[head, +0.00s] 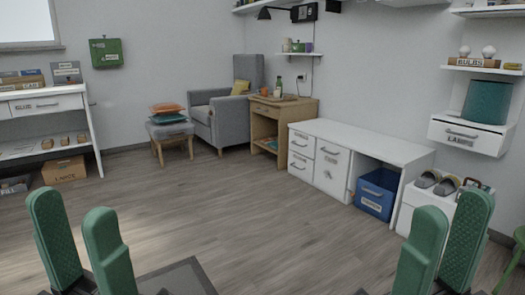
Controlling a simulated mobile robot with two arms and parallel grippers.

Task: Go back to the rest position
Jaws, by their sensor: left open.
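My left gripper (72,208) stands upright at the lower left of the head view. Its two green fingers are apart with nothing between them. My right gripper (452,210) stands upright at the lower right. Its two green fingers are a little apart and hold nothing. The wrists are cut off by the bottom edge.
A white shelf desk (365,142) with drawers and a blue bin (376,192) stands along the right wall. A grey armchair (230,110), stool (170,130) and wooden cabinet (265,118) are at the back. A white table (45,125) is left. The middle floor is clear.

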